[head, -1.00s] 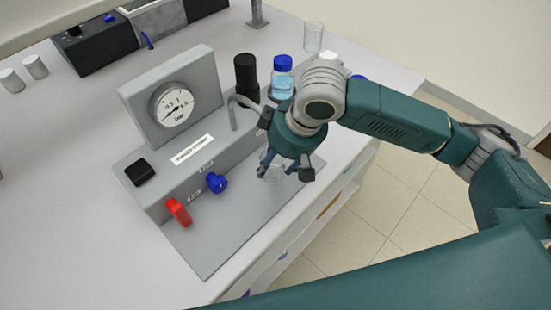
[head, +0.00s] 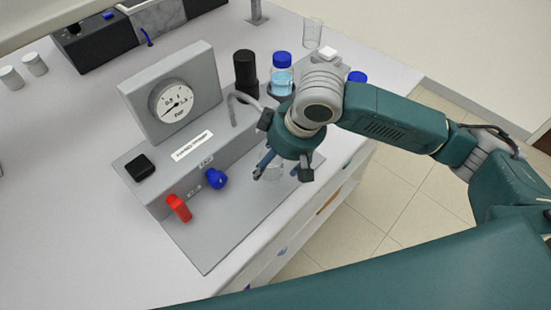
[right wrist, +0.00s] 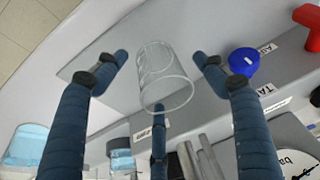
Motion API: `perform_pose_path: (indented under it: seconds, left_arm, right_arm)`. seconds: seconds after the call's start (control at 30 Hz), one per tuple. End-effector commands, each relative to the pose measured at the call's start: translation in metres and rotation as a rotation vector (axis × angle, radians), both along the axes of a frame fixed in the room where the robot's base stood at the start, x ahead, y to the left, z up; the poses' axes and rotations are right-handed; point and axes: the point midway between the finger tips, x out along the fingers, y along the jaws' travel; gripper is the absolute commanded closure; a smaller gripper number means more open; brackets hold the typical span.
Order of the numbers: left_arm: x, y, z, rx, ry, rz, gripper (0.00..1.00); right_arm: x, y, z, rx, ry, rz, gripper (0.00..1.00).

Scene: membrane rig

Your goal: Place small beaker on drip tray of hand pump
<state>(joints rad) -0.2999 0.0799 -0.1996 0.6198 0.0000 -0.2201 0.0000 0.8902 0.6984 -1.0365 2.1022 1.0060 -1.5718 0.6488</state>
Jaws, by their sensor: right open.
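The small clear beaker (head: 274,173) stands on the flat grey base plate (head: 212,240) of the gauge unit, below the bent spout (head: 237,104). In the right wrist view the beaker (right wrist: 162,78) is between my spread fingers, with visible gaps at both sides. My right gripper (head: 282,172) is open around it and partly hides it in the head view. The grey gauge unit (head: 135,100) appears to be the hand pump, and its base plate appears to be the drip tray. My left gripper is not in view.
Red (head: 179,208) and blue (head: 215,178) knobs stick out left of the gripper. A black cylinder (head: 246,72), a blue-capped bottle (head: 281,80) and another clear glass (head: 312,34) stand behind. The plate's front part is clear; the bench edge is close at right.

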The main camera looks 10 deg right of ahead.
Motion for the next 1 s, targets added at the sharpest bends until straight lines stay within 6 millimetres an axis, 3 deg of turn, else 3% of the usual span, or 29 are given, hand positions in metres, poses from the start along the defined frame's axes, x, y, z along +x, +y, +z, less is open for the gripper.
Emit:
perform_pose_path:
  seconds: [0.17,0.5,0.7,1.0]
  left_arm:
    - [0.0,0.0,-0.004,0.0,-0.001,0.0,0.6]
    - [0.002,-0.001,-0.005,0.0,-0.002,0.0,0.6]
    - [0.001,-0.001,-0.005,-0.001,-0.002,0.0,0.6]
    - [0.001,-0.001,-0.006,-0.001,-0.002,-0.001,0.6]
  right_arm:
    - [0.002,-0.001,0.009,0.0,-0.002,-0.005,0.3]
    - [-0.014,-0.015,0.081,0.001,-0.008,-0.004,0.3]
    - [-0.023,-0.022,0.113,0.001,-0.006,-0.003,0.3]
    - [-0.028,-0.026,0.127,0.001,-0.003,-0.004,0.3]
